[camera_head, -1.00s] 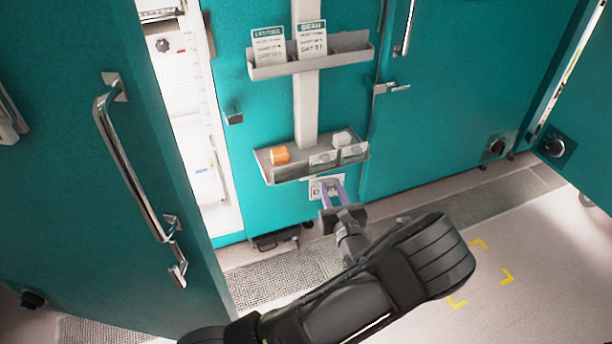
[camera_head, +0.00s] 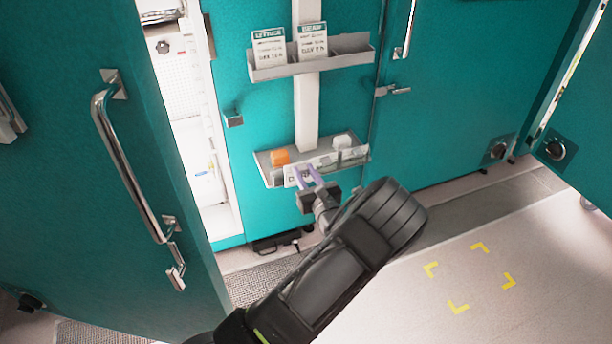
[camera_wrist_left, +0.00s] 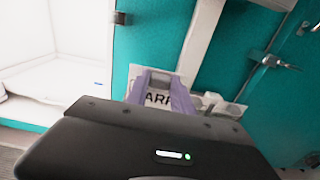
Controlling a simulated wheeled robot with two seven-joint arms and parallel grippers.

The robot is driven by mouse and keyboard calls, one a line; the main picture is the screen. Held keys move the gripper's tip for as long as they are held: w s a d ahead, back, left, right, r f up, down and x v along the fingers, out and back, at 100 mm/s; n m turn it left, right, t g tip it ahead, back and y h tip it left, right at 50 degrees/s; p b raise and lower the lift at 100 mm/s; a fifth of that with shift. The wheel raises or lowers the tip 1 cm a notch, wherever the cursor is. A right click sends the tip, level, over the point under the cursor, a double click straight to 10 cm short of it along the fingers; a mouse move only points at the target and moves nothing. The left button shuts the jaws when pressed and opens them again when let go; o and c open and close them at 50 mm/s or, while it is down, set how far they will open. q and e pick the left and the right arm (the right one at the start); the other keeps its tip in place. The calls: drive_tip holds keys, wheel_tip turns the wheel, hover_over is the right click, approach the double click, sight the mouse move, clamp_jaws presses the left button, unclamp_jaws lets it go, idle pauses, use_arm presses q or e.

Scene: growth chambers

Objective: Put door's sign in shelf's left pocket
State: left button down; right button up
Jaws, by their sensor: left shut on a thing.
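My left gripper (camera_head: 306,176) has purple fingers and is shut on a white sign (camera_head: 289,178) with dark print. The sign is in front of the lower shelf's front edge; I cannot tell whether it touches. In the left wrist view the sign (camera_wrist_left: 159,99) shows large letters like "ARR" between the fingers (camera_wrist_left: 160,92). The upper grey shelf (camera_head: 335,62) holds two upright cards, a left card (camera_head: 269,50) and a right card headed "BEAN" (camera_head: 312,43). The right end of this shelf looks empty. My right gripper is not in view.
The lower grey shelf (camera_head: 262,162) holds an orange block (camera_head: 281,157) and a white knob-like piece (camera_head: 342,141). An open teal door (camera_head: 70,190) with a long handle stands at the left. A latch (camera_head: 394,90) sticks out right of the shelves. Floor at the right is clear.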

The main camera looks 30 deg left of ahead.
use_arm(q)
drive_tip(key=shift+w+a+f+b, duration=0.35)
drive_tip(key=shift+w+a+b, duration=0.35)
drive_tip(key=shift+a, duration=0.25)
drive_tip(key=shift+w+a+f+b, duration=0.35)
drive_tip(key=shift+w+a+b, duration=0.3)
drive_tip(key=shift+a, duration=0.3)
drive_tip(key=shift+w+a+f+b, duration=0.35)
drive_tip(key=shift+w+a+b, duration=0.35)
drive_tip(key=shift+a, duration=0.25)
drive_tip(key=shift+b+x, duration=0.8)
drive_tip(key=shift+x, duration=0.7)
drive_tip(key=shift+f, duration=0.1)
drive_tip(key=shift+f, duration=0.1)
drive_tip(key=shift+b, duration=0.35)
drive_tip(key=shift+y, duration=0.3)
drive_tip(key=shift+s+d+f, duration=0.15)
drive_tip(key=shift+f, duration=0.2)
